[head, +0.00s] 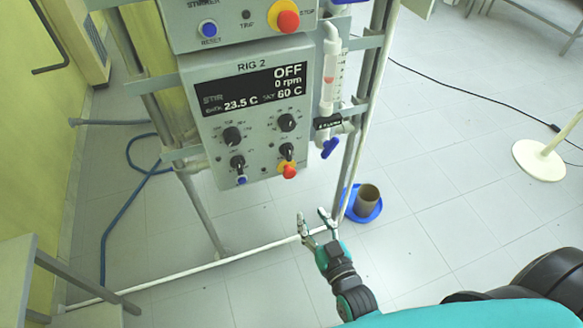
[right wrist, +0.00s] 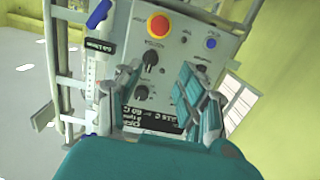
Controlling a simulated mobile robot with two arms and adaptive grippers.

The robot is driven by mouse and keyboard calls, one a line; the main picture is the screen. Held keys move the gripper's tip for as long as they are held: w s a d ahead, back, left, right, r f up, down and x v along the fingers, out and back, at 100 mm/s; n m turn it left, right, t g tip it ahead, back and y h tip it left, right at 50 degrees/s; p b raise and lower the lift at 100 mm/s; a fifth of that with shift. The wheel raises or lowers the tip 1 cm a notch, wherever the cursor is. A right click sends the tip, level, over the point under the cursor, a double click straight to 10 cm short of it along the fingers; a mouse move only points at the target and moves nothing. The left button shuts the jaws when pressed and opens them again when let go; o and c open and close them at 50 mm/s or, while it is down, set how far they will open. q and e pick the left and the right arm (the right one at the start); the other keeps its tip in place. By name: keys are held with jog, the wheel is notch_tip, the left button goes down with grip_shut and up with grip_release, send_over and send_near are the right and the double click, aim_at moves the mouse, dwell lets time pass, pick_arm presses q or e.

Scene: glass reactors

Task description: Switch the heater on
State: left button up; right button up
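The grey RIG 2 control panel (head: 255,115) hangs on a metal frame. Its display (head: 250,88) reads OFF, 0 rpm, 23.5 C and 60 C. Below it are black knobs, including the upper left (head: 232,136), upper right (head: 286,122), lower left (head: 238,162) and lower right (head: 286,151). A small blue button (head: 241,180) and a red button (head: 289,171) sit at the bottom. The knob labels are too small to read. My right gripper (head: 313,217) is open and empty below the panel; in the right wrist view its fingers (right wrist: 160,95) face the panel, which appears upside down.
A stirrer box (head: 245,25) with a red stop button (head: 287,21) is above. A glass tube with a blue valve (head: 330,147) stands right of the panel. A brown cup (head: 367,197) in a blue dish (head: 350,209) is on the floor. Frame posts flank the panel.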

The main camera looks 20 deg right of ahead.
notch_tip(320, 180, up, 4)
jog(key=w+t, duration=0.1)
jog(key=p, duration=0.1)
send_near(290, 155)
jog(key=w+p, duration=0.1)
jog(key=w, duration=0.8)
jog(key=shift+a+p, duration=0.2)
jog(key=shift+p, duration=0.15)
pick_arm(q)
jog(key=r, duration=0.2)
jog(key=shift+w+d+r, duration=0.1)
jog(key=shift+w+r, duration=0.2)
jog(key=shift+w, duration=0.1)
jog(key=shift+w, duration=0.1)
pick_arm(e)
grip_shut()
